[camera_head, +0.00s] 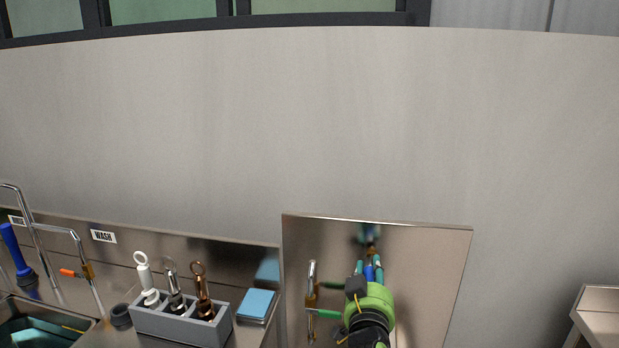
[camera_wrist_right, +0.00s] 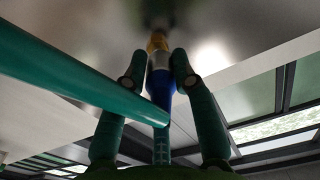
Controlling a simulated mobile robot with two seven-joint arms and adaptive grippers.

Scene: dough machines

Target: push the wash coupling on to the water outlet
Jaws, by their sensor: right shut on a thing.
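The blue wash coupling (camera_head: 369,272) with a pale collar is between the fingers of my right gripper (camera_head: 369,268), in front of the steel panel. In the right wrist view the coupling (camera_wrist_right: 160,84) sits between the two green fingers (camera_wrist_right: 159,72). The brass water outlet (camera_wrist_right: 158,42) on the panel is in line with the coupling's pale end, close to it or touching it; I cannot tell whether it is seated. The outlet (camera_head: 372,250) also shows dimly in the head view. My left gripper is not in view.
The upright steel panel (camera_head: 430,260) carries a brass and chrome tap (camera_head: 311,290) left of my right gripper. A green bar (camera_wrist_right: 80,75) crosses the wrist view. On the left counter are a grey tool holder (camera_head: 165,324), blue cloths (camera_head: 256,303) and a sink (camera_head: 40,325).

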